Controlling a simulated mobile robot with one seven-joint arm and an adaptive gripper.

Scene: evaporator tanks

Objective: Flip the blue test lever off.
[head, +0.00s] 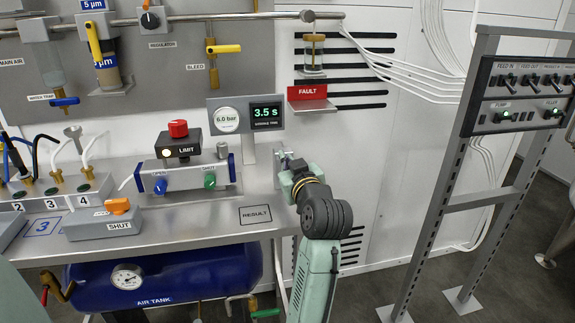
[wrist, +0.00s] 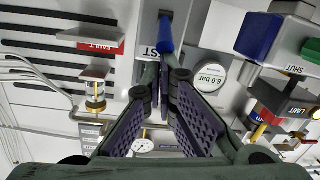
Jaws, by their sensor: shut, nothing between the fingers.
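The blue test lever (wrist: 166,36) shows in the wrist view, just beyond my fingertips. It stands out from a grey plate whose label, partly covered by my finger, ends in "ST". My gripper (wrist: 165,82) has its fingertips drawn together and empty, with the tips close to the lever's near end. I cannot tell whether they touch it. In the head view my gripper (head: 286,161) is at the wall, just right of the gauge and timer stand. The lever is hidden there behind my gripper.
The red FAULT sign (head: 307,92) is above my gripper. The gauge and timer display (head: 246,115) reads 6.0 bar and 3.5 s. A fixture with blue OPEN (head: 160,186) and green SHUT knobs is on the bench to the left. A switch rack (head: 521,92) stands at right.

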